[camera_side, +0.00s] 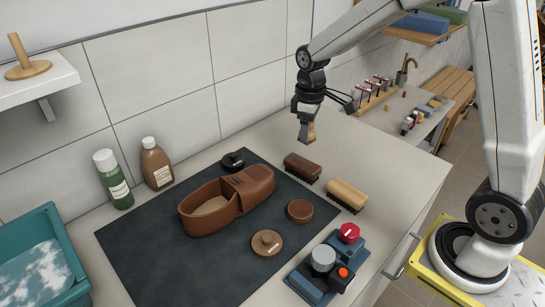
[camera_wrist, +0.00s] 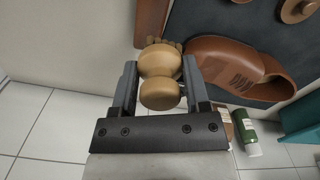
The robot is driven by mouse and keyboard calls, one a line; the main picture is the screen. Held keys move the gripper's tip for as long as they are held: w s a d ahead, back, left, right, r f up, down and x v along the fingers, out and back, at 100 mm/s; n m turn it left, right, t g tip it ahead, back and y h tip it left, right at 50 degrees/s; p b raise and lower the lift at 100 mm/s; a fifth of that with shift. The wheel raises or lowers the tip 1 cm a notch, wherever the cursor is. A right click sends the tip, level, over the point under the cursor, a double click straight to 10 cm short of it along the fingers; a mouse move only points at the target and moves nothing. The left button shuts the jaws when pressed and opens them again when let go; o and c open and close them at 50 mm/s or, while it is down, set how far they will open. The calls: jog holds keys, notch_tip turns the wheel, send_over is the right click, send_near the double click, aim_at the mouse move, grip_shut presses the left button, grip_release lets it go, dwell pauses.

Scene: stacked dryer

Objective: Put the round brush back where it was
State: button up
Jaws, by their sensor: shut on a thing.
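My gripper (camera_side: 307,133) is shut on the round brush (camera_side: 311,131), a small pale wooden one, held in the air above the back part of the counter. In the wrist view the brush (camera_wrist: 160,66) sits between the two fingers (camera_wrist: 160,82), its rounded wooden handle toward the camera and tan bristles showing beyond it. A brown shoe (camera_side: 226,200) lies on the dark mat (camera_side: 150,250). A dark brown brush (camera_side: 302,167) and a light wooden brush (camera_side: 347,194) lie at the mat's right side, below my gripper in the side view.
On the mat are a black round piece (camera_side: 233,160), a brown disc (camera_side: 300,210) and a tan knobbed disc (camera_side: 267,243). A blue device (camera_side: 325,270) stands in front. Bottles (camera_side: 156,165) and a teal tub (camera_side: 35,265) are left. Bare counter (camera_side: 385,150) lies right.

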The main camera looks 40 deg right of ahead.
jog(key=shift+d, duration=0.15)
jog(key=w+f, duration=0.4)
jog(key=w, duration=0.5)
send_near(272, 154)
jog(key=shift+s+f, duration=0.55)
jog(key=shift+s, duration=0.3)
jog(key=shift+w+f, duration=0.55)
jog(key=shift+f, duration=0.1)
jog(key=shift+w+f, duration=0.3)
jog(key=shift+f, duration=1.55)
jog(key=shift+f, duration=0.1)
